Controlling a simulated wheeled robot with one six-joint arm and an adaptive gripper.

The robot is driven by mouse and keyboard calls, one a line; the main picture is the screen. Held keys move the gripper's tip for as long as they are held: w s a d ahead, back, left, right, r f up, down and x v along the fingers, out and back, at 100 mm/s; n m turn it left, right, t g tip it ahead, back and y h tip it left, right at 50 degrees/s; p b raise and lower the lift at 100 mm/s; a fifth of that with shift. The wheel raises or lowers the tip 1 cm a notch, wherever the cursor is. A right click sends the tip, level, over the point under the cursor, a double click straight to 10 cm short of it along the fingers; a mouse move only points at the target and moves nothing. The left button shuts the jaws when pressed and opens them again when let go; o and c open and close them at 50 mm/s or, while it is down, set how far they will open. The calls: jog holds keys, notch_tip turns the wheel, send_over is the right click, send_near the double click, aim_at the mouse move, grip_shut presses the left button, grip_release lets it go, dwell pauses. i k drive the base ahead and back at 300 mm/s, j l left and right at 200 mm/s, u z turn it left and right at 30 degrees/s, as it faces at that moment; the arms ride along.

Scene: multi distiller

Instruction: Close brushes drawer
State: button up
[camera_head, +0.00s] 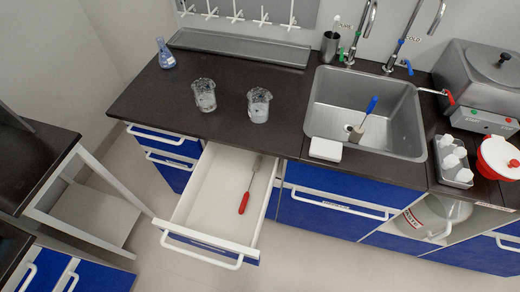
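One drawer (193,232) under the black counter is pulled well out, with white walls, a blue front and a white bar handle (201,254). A long tool with a red handle (243,203) and a thin grey shaft lies inside it along the right side. I cannot tell if it is a brush. The drawer's back end is hidden under the counter. My gripper is not in view.
Closed blue drawers (165,143) lie left of the open one, and a blue cabinet (325,205) is on the right. A low grey table (95,205) stands at the left. Floor is free in front. Beakers (204,95) and a sink (365,112) are on top.

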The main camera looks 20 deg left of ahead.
aim_at(206, 217)
jog(key=k+j+u, duration=0.15)
jog(key=j, duration=0.2)
jog(key=k+j+u, duration=0.15)
jog(key=j, duration=0.25)
jog(key=k+j+u, duration=0.15)
jog(key=k+j, duration=0.15)
jog(key=j, duration=0.1)
